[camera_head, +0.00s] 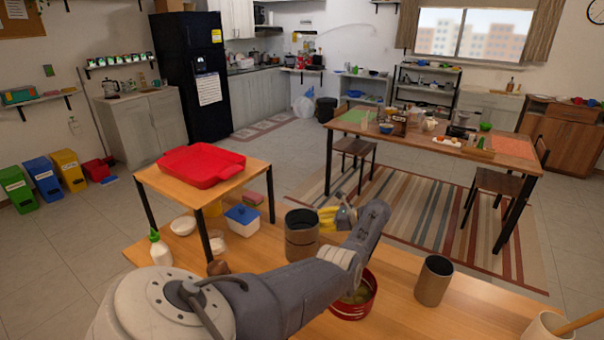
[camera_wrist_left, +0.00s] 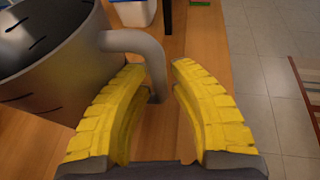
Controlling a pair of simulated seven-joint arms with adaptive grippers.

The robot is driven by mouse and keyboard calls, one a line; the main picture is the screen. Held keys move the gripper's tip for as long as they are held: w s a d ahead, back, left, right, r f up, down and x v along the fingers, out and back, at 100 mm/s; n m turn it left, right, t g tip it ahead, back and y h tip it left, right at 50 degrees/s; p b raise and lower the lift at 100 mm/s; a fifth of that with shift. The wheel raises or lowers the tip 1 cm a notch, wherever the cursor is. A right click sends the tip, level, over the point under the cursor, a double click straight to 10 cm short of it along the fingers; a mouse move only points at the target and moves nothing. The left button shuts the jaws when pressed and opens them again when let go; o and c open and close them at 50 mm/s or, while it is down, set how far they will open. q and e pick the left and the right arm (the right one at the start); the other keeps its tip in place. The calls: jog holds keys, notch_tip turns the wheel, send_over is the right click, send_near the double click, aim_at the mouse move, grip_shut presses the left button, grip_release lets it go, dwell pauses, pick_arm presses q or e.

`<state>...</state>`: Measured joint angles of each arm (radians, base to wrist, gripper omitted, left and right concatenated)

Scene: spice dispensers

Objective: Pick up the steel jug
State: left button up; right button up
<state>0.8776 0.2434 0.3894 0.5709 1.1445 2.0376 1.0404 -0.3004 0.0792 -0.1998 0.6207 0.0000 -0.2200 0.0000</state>
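The steel jug (camera_head: 302,241) is a dark grey metal cylinder, open at the top, standing upright on the wooden table in the head view. It shows large at the upper left of the left wrist view (camera_wrist_left: 55,75), with dark marks inside its wall. Its curved grey handle (camera_wrist_left: 140,42) reaches between the yellow fingers of my left gripper (camera_wrist_left: 158,68). The fingers are apart, with a gap to the right of the handle. In the head view my left gripper (camera_head: 328,218) is just right of the jug, partly hidden by my own arm. My right gripper is not in view.
A second metal cylinder (camera_head: 434,281) stands to the right. A red container (camera_head: 353,305) is partly under my arm. A blue-lidded box (camera_head: 242,220), a white bowl (camera_head: 183,225) and a white bottle (camera_head: 160,248) are left. A red tray (camera_head: 201,165) rests on a raised shelf.

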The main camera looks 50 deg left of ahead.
pick_arm(q)
grip_shut()
jog(key=shift+r, duration=0.2)
dwell(0.6)
